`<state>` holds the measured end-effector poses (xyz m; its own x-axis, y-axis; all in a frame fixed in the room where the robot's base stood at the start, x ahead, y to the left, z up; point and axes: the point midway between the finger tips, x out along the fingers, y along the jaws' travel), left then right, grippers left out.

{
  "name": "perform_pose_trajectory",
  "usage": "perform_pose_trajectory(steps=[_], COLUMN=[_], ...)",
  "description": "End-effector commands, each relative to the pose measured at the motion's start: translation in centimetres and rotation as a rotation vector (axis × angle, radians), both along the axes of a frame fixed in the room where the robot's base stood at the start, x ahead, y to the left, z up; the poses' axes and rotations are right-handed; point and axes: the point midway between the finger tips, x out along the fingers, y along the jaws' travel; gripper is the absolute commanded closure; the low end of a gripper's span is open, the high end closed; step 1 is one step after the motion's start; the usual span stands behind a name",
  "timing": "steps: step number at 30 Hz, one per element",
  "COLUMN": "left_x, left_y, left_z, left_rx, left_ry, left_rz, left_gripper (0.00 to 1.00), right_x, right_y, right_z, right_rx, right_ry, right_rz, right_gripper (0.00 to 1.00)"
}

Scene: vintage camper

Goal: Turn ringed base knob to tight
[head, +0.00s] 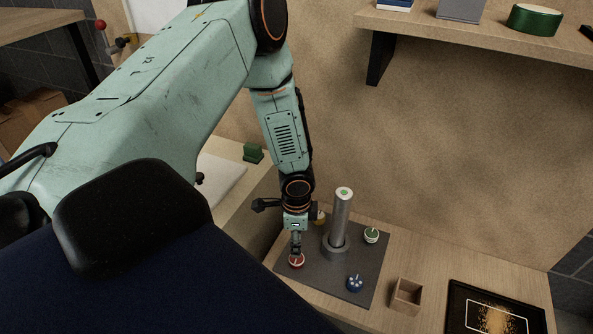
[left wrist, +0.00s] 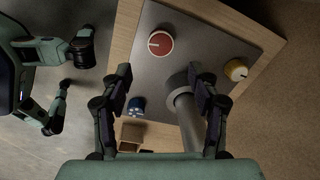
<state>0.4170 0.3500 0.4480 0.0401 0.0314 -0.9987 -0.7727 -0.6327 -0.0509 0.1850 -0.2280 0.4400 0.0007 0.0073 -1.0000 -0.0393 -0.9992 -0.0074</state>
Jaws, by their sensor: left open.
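A dark grey panel (head: 313,272) lies on the wooden bench. A grey metal post (head: 341,215) stands on it with a wide ring-shaped collar (head: 335,247) at its base. A red knob (head: 296,261) with a pale rim and white pointer line sits left of the post; it also shows in the left wrist view (left wrist: 160,43). My left gripper (head: 296,250) points down, just above the red knob. In the left wrist view its fingers (left wrist: 163,76) are open and empty, with the red knob ahead between them. Which knob is the ringed base one is unclear.
Other knobs on the panel are blue with pale dots (head: 355,283), green (head: 371,235) and yellow (left wrist: 236,69). The upright post stands close to my gripper's right finger. A small open wooden box (head: 407,296) and a black framed tray (head: 455,318) sit to the right.

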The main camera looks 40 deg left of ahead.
Motion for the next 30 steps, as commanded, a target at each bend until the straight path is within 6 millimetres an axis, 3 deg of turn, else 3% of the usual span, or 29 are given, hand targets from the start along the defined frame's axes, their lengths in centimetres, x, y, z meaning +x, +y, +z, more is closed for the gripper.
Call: perform_pose_trajectory(steps=[7,25,28,30], left_x=[-0.1,-0.1,0.5,0.6], left_y=[0.0,0.0,-0.7,-2.3], left_z=[1.9,2.0,2.0,1.9], left_rx=[0.000,0.001,-0.030,-0.097], left_ry=[0.000,0.001,-0.029,-0.057], left_rz=[-0.001,0.001,0.026,0.098], left_gripper=[0.39,0.39,0.39,0.39], right_x=[0.0,0.0,0.0,0.0], right_y=[0.0,0.0,0.0,0.0], right_z=[0.0,0.0,0.0,0.0], right_rx=[0.000,0.000,0.000,0.000], right_ry=[0.000,0.000,0.000,0.000], right_rz=[0.000,0.000,0.000,0.000], right_gripper=[0.60,0.60,0.60,0.60])
